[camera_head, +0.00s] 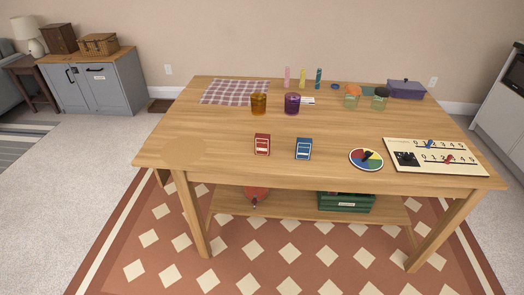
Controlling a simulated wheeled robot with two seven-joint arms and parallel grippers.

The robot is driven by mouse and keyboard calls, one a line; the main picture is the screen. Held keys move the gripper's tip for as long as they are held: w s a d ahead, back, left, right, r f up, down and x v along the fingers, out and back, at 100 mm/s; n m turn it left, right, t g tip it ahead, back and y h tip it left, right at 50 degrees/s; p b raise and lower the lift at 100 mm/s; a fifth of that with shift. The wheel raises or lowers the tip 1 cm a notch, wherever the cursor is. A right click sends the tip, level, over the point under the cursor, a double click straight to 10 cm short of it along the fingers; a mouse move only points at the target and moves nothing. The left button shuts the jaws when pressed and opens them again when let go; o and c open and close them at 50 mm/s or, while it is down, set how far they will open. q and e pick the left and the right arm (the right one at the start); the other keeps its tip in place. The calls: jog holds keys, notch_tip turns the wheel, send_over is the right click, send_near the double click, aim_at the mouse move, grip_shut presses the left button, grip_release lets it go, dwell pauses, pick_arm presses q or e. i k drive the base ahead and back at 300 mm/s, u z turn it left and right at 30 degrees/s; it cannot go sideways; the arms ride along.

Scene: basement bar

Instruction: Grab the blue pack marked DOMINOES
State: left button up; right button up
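A small blue pack (304,148) stands on the wooden table (225,150) near its front edge, a little right of the middle. It has a pale label whose print is too small to read. A similar red pack (262,145) stands to its left, with a clear gap between them. Neither of my grippers is in view.
A round coloured disc (366,159) and a cream number board (440,156) lie to the right. Amber (259,103) and purple (292,103) cups stand behind the packs. Jars, a purple box (405,89) and a checked cloth (236,92) are farther back. The table's front left is clear.

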aim_at(303, 145)
jog(key=u, duration=0.45)
jog(key=k, duration=0.55)
jog(key=u, duration=0.95)
jog(key=i, duration=1.35)
jog(key=z, duration=1.25)
jog(key=i, duration=0.75)
jog(key=z, duration=0.8)
